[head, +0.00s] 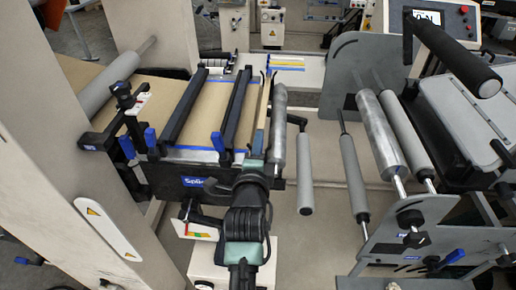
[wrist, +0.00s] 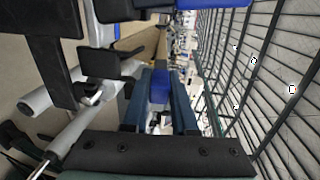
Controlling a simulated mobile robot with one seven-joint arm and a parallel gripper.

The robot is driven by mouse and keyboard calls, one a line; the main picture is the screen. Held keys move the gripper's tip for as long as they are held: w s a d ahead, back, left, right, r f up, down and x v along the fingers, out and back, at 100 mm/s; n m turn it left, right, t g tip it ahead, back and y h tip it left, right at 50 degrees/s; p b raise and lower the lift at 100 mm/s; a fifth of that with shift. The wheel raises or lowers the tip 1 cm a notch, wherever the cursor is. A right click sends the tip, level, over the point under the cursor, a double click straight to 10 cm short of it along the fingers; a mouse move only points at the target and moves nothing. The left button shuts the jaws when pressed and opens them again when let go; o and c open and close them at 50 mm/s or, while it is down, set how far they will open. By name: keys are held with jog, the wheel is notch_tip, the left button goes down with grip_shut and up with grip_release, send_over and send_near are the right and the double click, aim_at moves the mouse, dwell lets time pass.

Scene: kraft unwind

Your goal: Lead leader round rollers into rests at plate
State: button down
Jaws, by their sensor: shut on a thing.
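The brown kraft leader (head: 215,108) lies across the splice table (head: 240,176), under two black clamp bars (head: 236,108). My gripper (head: 257,150) is at the table's near right corner, by the leader's right edge. In the wrist view my gripper (wrist: 160,112) has its two fingers closed about a blue piece (wrist: 158,88), which appears to be the leader's end; the grip itself is hidden in the head view. Right of the gripper are a silver roller (head: 278,130) and a grey roller (head: 305,175). I cannot make out the rests clearly.
Further right, more rollers (head: 354,175) (head: 382,135) span between a far grey side plate (head: 345,80) and a near one (head: 410,235). A cream upright (head: 50,150) stands at left. Floor shows between the rollers.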

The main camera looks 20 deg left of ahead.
jog(key=shift+f, duration=0.15)
jog(key=shift+d, duration=0.15)
jog(key=shift+w+d+r+p, duration=0.25)
jog(key=shift+d+r+p, duration=0.2)
jog(key=shift+d, duration=0.25)
jog(key=shift+w+d+r+p, duration=0.25)
jog(key=shift+d+r+p, duration=0.15)
jog(key=shift+d, duration=0.3)
jog(key=shift+w+d+r+p, duration=0.25)
jog(key=shift+d+r+p, duration=0.2)
jog(key=shift+d, duration=0.25)
jog(key=shift+f, duration=0.1)
jog(key=shift+f+t+b, duration=0.4)
jog(key=shift+f+b, duration=0.05)
jog(key=shift+b, duration=0.5)
jog(key=shift+s+f+m+t+h+b, duration=0.1)
jog(key=shift+f+m+t+h+b, duration=0.45)
jog(key=shift+b, duration=1.1)
jog(key=shift+r, duration=0.15)
